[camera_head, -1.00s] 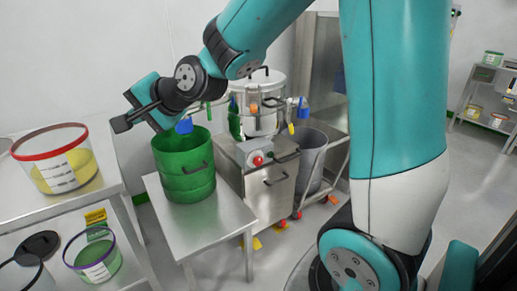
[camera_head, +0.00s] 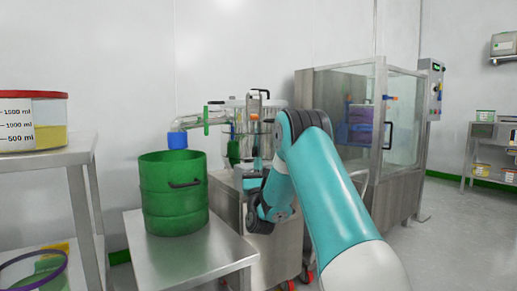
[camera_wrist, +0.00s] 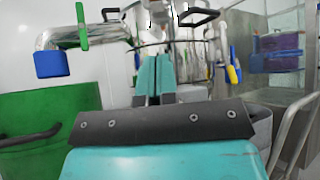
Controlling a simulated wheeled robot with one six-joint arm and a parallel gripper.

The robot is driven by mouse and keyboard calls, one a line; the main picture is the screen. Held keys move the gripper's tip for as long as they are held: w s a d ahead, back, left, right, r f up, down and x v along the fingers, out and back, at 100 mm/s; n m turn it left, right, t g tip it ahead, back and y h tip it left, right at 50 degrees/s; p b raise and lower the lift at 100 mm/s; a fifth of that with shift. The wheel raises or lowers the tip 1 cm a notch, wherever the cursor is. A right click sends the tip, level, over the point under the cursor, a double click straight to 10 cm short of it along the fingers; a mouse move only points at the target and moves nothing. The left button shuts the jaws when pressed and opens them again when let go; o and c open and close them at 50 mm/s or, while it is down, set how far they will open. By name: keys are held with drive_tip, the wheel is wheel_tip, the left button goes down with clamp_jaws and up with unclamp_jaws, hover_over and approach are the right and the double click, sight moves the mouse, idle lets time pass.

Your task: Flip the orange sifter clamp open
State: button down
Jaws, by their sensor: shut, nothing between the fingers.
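The steel sifter (camera_head: 238,104) stands behind the bench, partly hidden by my arm. A small orange spot (camera_head: 253,117) on its front may be the clamp, but it is too small to tell its position. In the wrist view the clamp cannot be made out clearly. My gripper (camera_head: 257,163) is in front of the sifter, mostly hidden behind my own arm. In the wrist view its two teal fingers (camera_wrist: 155,75) are together with nothing between them, pointing towards the sifter.
A green drum (camera_head: 174,205) stands on a steel table (camera_head: 190,262) at left, under a steel outlet pipe with a blue end (camera_head: 178,140). A glass-sided cabinet (camera_head: 405,120) stands right of the sifter. Open floor (camera_head: 450,235) lies at right.

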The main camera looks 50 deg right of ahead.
drive_tip(key=p, duration=0.7)
approach(254, 116)
drive_tip(key=w+d+r, duration=0.2)
drive_tip(key=w+d, duration=0.1)
drive_tip(key=d, duration=0.2)
drive_tip(key=shift+w+d+r+m, duration=0.1)
drive_tip(key=shift+r+m, duration=0.2)
drive_tip(key=shift+r, duration=0.3)
